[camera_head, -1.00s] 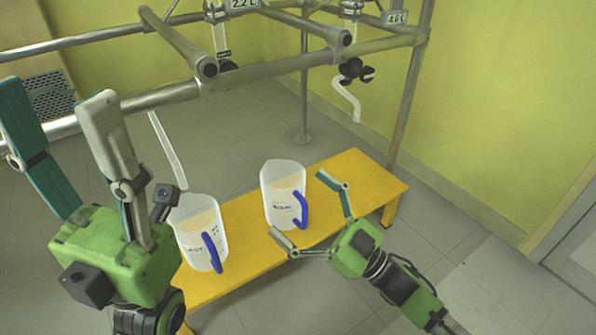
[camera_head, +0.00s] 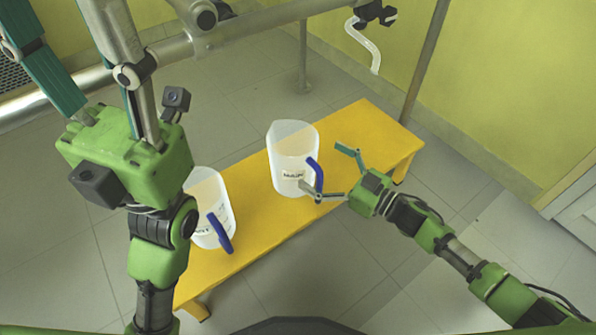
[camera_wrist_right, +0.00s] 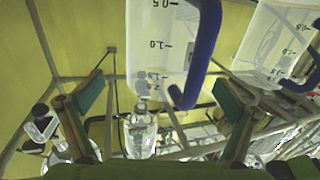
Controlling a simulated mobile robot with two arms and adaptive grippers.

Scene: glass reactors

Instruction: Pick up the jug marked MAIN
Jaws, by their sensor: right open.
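The jug that seems to be marked MAIN (camera_head: 290,150) is translucent white and stands upright on the yellow bench; its label is small and blurred. Its blue handle (camera_head: 319,172) faces my right gripper (camera_head: 322,168). That gripper is open and empty, with its fingers spread on either side of the handle; one finger overlaps the handle's lower end, and I cannot tell whether they touch. In the right wrist view the jug (camera_wrist_right: 155,35) and handle (camera_wrist_right: 205,50) show ahead, between the open fingers (camera_wrist_right: 150,98). My left gripper (camera_head: 72,45) is open, empty and raised at the left.
A second translucent jug (camera_head: 207,195) with a blue handle stands on the yellow bench (camera_head: 260,225), to the left and nearer. A metal pipe frame (camera_head: 250,25) crosses above the bench. A white hose (camera_head: 365,45) hangs at the top. The floor right of the bench is clear.

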